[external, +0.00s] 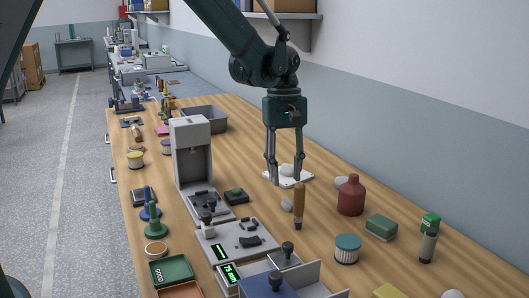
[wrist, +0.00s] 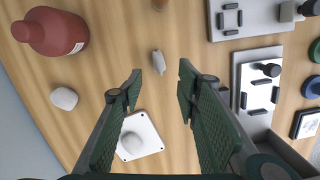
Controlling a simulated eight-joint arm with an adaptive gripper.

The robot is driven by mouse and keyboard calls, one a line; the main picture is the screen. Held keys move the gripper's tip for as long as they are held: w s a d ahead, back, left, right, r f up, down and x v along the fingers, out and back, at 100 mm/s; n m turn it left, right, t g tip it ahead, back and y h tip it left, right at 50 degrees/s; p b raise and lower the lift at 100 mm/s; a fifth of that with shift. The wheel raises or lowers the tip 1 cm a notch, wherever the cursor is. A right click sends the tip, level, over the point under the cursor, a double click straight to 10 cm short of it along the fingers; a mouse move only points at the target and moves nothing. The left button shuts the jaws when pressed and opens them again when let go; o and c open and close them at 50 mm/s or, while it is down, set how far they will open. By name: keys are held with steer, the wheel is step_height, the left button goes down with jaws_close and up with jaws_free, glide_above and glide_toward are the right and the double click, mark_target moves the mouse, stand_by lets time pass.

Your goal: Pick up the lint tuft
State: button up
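Three small pale lumps lie near my gripper, and I cannot tell for certain which is the lint tuft. A small greyish-white lump (wrist: 158,62) lies on the bare wood, ahead of the gap between my fingers; it also shows in the external view (external: 286,205). A rounded white lump (wrist: 131,144) sits on a white square pad (wrist: 150,127). Another white lump (wrist: 64,98) lies near the red bottle. My gripper (external: 285,182) is open and empty, pointing down above the table, and its fingers (wrist: 158,88) are wide apart in the wrist view.
A dark red bottle (external: 351,196) stands to the right. An upright brown handle (external: 299,208) stands close to the greyish lump. A grey press-like stand (external: 191,152) and flat fixtures (external: 238,240) lie to the left and front. A teal-lidded jar (external: 347,248) is at front right.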

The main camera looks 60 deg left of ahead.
mark_target(287, 198)
steer(key=shift+f, duration=0.15)
steer(key=shift+d+f, duration=0.15)
steer(key=shift+f, duration=1)
steer(key=shift+f, duration=0.15)
steer(key=shift+d+f, duration=0.25)
steer(key=shift+f, duration=1)
steer(key=shift+d+f, duration=0.2)
steer(key=shift+f, duration=1)
steer(key=shift+c, duration=0.3)
steer(key=c, duration=0.6)
